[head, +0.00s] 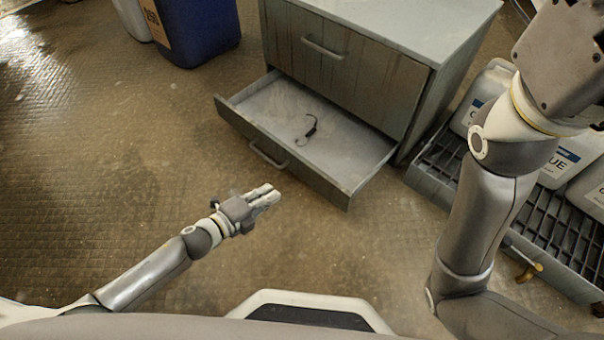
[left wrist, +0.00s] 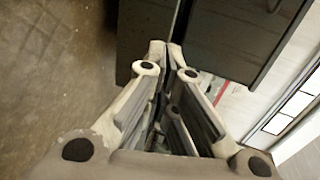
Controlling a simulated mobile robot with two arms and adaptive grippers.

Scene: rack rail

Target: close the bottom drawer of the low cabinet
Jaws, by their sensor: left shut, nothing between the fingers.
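The low grey cabinet (head: 345,60) stands at the top middle of the head view. Its bottom drawer (head: 285,160) is pulled out, with a handle (head: 268,156) on its front. A small dark object (head: 309,130) lies inside the drawer. My left gripper (head: 272,193) is shut and empty, in front of the drawer and apart from its front face in the head view. In the left wrist view the shut fingers (left wrist: 165,48) point at dark grey panels (left wrist: 235,35). My right arm comes up the right side of the head view; its fingers are out of frame.
A blue container (head: 198,30) stands at the top left, with a white one beside it. The floor left of the drawer is clear.

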